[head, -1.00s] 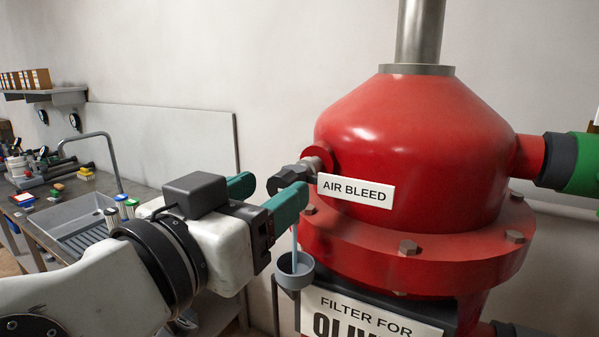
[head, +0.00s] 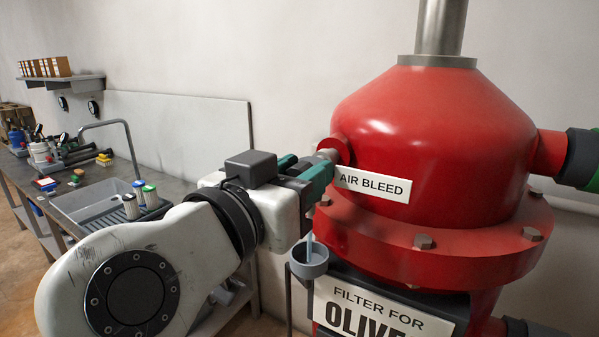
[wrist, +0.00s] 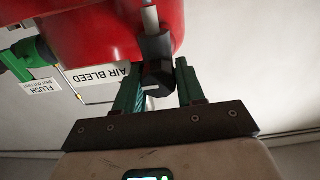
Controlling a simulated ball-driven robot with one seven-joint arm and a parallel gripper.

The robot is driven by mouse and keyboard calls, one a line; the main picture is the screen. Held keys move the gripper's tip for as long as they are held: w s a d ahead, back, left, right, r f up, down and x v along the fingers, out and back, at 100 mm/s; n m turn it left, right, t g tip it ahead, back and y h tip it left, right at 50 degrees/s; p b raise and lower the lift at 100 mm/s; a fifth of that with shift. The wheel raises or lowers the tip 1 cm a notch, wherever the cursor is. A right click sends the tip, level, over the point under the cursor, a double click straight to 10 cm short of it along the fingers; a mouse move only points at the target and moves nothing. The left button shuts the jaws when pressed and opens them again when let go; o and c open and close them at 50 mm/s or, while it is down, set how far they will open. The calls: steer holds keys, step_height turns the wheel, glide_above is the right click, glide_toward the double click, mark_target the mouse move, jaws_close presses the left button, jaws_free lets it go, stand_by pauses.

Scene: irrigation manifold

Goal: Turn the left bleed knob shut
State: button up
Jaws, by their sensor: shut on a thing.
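The bleed knob is a dark, faceted knob (wrist: 157,76) on a grey metal stem that comes out of the red filter vessel (head: 430,130), beside the AIR BLEED sign (head: 372,185). My gripper (head: 313,172) is at the knob, with its green fingers on either side of it. In the wrist view the knob sits between the fingertips (wrist: 161,78), and my gripper is shut on it. In the head view the fingers hide most of the knob. A pale blue stream (head: 310,240) shows above the small grey cup (head: 309,264) below.
The red flange with bolts (head: 440,248) and the filter sign (head: 385,312) are below and right of my gripper. A bench with a sink (head: 88,200) and small bottles (head: 150,197) stands at the left.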

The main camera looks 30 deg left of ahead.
steer(key=c, duration=0.3)
steer(key=shift+n, duration=0.3)
steer(key=n+p, duration=0.2)
steer(key=n, duration=0.1)
steer(key=shift+a+r+p, duration=0.1)
steer(key=shift+r+p, duration=0.05)
steer(key=shift+p, duration=0.2)
steer(key=shift+a+f+n+p, duration=0.1)
steer(key=shift+f+n+p, duration=0.1)
steer(key=shift+n+p, duration=2)
steer(key=shift+n+b, duration=0.4)
steer(key=shift+n, duration=0.1)
steer(key=o, duration=0.9)
steer(key=shift+o, duration=0.2)
steer(key=shift+s, duration=0.1)
